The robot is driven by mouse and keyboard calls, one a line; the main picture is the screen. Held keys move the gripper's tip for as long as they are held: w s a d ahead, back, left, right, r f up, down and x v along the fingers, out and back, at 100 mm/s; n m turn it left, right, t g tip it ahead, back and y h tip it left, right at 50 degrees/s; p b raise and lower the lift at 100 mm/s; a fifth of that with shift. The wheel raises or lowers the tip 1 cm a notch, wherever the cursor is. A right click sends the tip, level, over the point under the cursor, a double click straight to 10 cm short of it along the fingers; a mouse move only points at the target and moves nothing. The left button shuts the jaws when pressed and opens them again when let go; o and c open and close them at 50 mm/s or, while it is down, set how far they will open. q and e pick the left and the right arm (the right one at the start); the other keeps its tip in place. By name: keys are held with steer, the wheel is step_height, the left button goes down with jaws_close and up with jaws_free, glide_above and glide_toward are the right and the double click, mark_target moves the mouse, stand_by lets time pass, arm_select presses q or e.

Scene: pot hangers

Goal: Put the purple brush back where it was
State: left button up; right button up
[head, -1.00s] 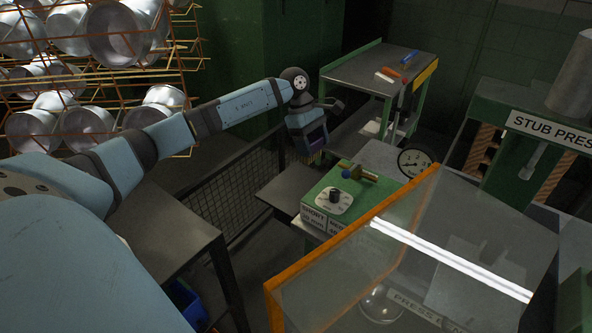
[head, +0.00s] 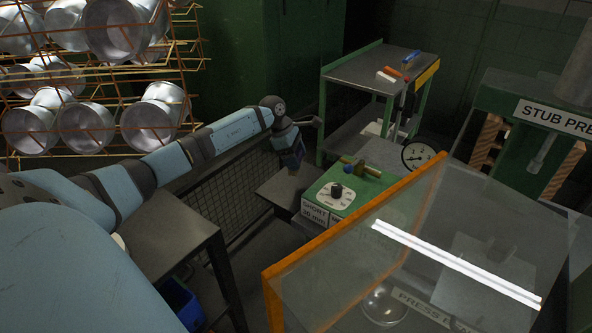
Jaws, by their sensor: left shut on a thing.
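My left arm reaches in from the left to the middle of the head view. My left gripper (head: 293,163) points down over the grey shelf beside the green control box (head: 322,200). It is shut on a small dark object, which I take to be the purple brush; its colour and bristles are hard to make out because the gripper mostly hides it. A green cart (head: 350,72) at the back carries a blue-handled item (head: 411,57) and an orange-and-white item (head: 390,75). My right gripper is not in view.
A wire rack (head: 188,62) with several metal pots stands at the upper left. A clear guard with an orange frame (head: 350,230) fills the lower right. A mesh panel (head: 228,195) is below my arm.

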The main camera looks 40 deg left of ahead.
arm_select(q)
step_height(320, 180, down, 5)
steer(key=shift+r, duration=0.2)
steer(key=shift+f, duration=0.2)
steer(key=o, duration=0.9)
steer(key=shift+f, duration=0.1)
